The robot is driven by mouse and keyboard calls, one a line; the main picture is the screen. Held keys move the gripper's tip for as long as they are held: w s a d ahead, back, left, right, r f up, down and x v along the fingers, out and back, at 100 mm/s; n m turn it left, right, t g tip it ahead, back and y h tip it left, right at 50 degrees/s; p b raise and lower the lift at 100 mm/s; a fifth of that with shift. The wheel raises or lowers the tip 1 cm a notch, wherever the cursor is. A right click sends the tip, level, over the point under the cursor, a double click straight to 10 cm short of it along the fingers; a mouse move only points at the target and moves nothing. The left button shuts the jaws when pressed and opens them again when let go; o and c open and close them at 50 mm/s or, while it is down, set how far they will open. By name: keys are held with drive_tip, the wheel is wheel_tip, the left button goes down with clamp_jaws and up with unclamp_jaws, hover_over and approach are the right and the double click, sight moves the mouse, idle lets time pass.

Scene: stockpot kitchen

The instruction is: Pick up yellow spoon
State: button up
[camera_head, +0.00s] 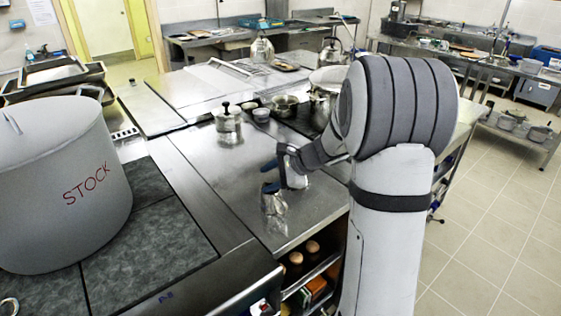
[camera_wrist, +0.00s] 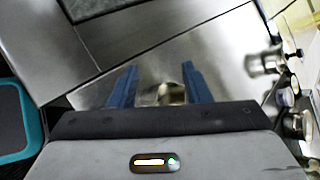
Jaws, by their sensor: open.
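I cannot make out a yellow spoon in either view. My gripper (camera_head: 267,176) is over the steel counter (camera_head: 232,181), its two blue fingers apart. In the wrist view my gripper (camera_wrist: 160,68) is open, with the fingers on either side of a small shiny metal thing with a yellowish tint (camera_wrist: 172,93). I cannot tell whether it lies between the fingers or below them. In the head view a small shiny metal vessel (camera_head: 273,204) stands on the counter just below the fingers. My arm hides part of the counter.
A large grey stockpot (camera_head: 66,185) stands on the dark stove top at the left. A lidded steel pot (camera_head: 228,118) and an open pan (camera_head: 285,106) stand farther back. A shelf (camera_head: 312,278) with jars is under the counter. The counter's middle is mostly clear.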

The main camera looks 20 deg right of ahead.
drive_tip(key=w+d+f+m+t+h, duration=0.1)
drive_tip(key=w+d+f+m+t, duration=0.1)
drive_tip(key=w+d+f+m, duration=0.2)
drive_tip(key=w+d+f+m+t+h, duration=0.1)
drive_tip(key=w+d+f+m+t, duration=0.1)
drive_tip(key=w+d+f+m, duration=0.3)
drive_tip(key=w+d+f+m+t, duration=0.2)
drive_tip(key=w+d+f+m, duration=0.2)
drive_tip(key=d, duration=0.5)
drive_tip(key=shift+w+f+m+h, duration=0.2)
drive_tip(key=shift+w+m+h, duration=0.25)
drive_tip(key=shift+m, duration=0.15)
drive_tip(key=shift+w+f, duration=0.2)
drive_tip(key=shift+w, duration=0.05)
drive_tip(key=p+x, duration=0.1)
drive_tip(key=x, duration=0.1)
drive_tip(key=p+x, duration=0.1)
drive_tip(key=x, duration=0.1)
drive_tip(key=p+x, duration=0.1)
drive_tip(key=x, duration=0.2)
drive_tip(key=shift+w+d+r, duration=0.1)
drive_tip(key=shift+w+r, duration=0.1)
drive_tip(key=shift+r, duration=0.1)
clamp_jaws()
